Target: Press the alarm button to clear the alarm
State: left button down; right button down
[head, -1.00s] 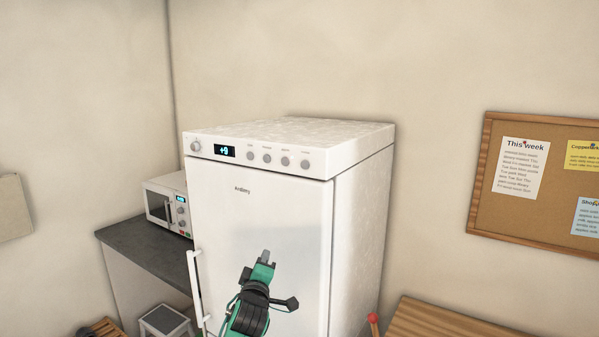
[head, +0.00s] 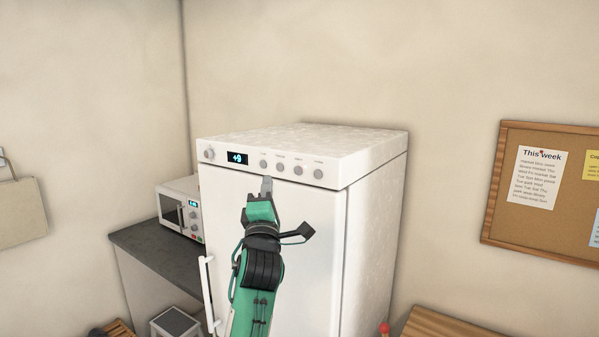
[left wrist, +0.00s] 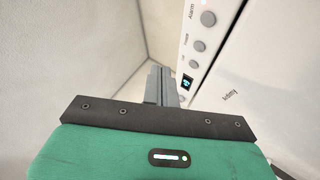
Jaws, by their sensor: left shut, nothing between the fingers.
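The white fridge (head: 275,240) has a control strip along its top front edge, with a knob, a lit display (head: 237,158) reading "+9" and a row of round grey buttons. The alarm button (head: 298,171) appears to be the third button right of the display. In the left wrist view the alarm button (left wrist: 208,18) is at the top, beside its "Alarm" label. My left gripper (head: 267,181) is shut and empty, its tip just below the first two buttons in the head view, left of and below the alarm button. My right gripper is not in view.
A microwave (head: 180,208) sits on a dark counter (head: 150,255) left of the fridge. The fridge handle (head: 208,290) is at the door's left edge. A corkboard (head: 500,215) hangs on the right wall. A stool (head: 175,325) stands at the lower left.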

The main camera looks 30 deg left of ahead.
pick_arm(q)
jog(key=b, duration=0.3)
send_near(298, 171)
jog(key=w+a+r, duration=0.2)
jog(key=a+r, duration=0.2)
jog(key=shift+w+d+r, duration=0.1)
jog(key=shift+w+r, duration=0.15)
jog(key=shift+w, duration=0.3)
dwell(1.4)
jog(key=shift+w+f+b, duration=0.1)
jog(key=shift+w+b, duration=0.1)
jog(key=shift+b, duration=0.25)
jog(key=shift+w+d, duration=0.1)
jog(key=shift+w, duration=0.15)
